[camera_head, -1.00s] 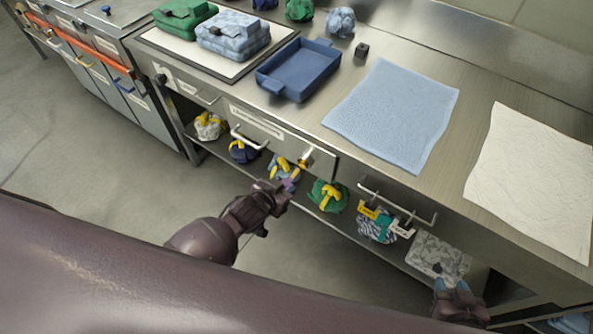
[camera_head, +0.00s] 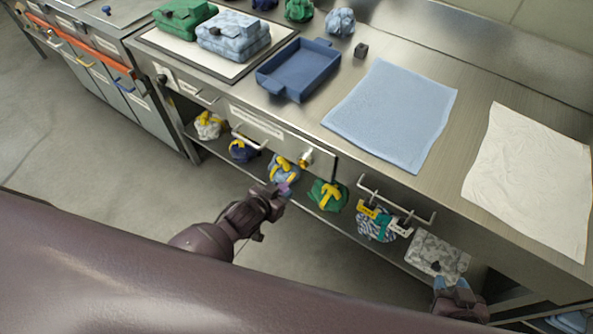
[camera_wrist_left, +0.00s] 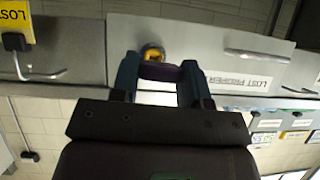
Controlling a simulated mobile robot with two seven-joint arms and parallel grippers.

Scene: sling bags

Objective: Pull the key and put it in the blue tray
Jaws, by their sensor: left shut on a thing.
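My left gripper (camera_head: 278,190) is shut on the purple key (camera_head: 284,187) in front of the drawer with the brass lock (camera_head: 305,160). In the left wrist view, the purple key (camera_wrist_left: 162,72) spans between the two fingers, with the brass lock (camera_wrist_left: 152,53) just behind it. The key's shaft is hidden, and I cannot tell whether its tip is still in the lock. The blue tray (camera_head: 297,72) sits empty on the counter, above and behind the drawer. My right gripper (camera_head: 450,284) is low at the right, its fingertips apart and empty.
A blue cloth (camera_head: 392,112) and a white cloth (camera_head: 535,180) lie right of the tray. A small dark block (camera_head: 361,50) stands near it. Folded bags (camera_head: 233,37) lie left. Drawer handles (camera_head: 398,205) stick out, and several bundles (camera_head: 328,195) sit on the shelf below.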

